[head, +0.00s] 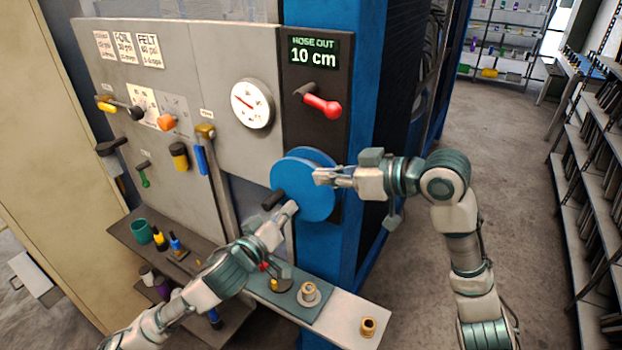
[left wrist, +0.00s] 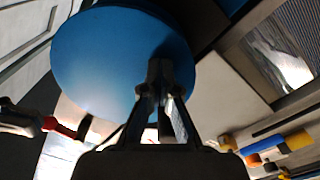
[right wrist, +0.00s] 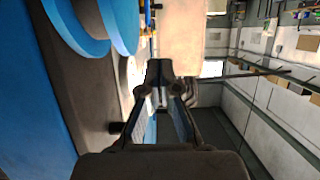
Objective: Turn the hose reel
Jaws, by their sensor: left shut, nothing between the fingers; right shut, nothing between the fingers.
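The hose reel (head: 308,180) is a blue disc on the dark panel of the blue post, with a dark handle (head: 273,200) sticking out at its lower left. The display (head: 314,54) above reads "HOSE OUT 10 cm". My left gripper (head: 291,208) is shut and empty, just right of the handle, in front of the disc's lower part. In the left wrist view the disc (left wrist: 100,60) lies behind its fingers; contact cannot be told. My right gripper (head: 318,176) is shut and empty near the disc's right side. The disc's edge shows in the right wrist view (right wrist: 122,25).
A red-handled lever (head: 322,105) and a round gauge (head: 252,103) sit above the reel. Levers and knobs line the grey panel at left. A narrow shelf (head: 345,325) with brass fittings runs below. The floor at right is clear up to the racks.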

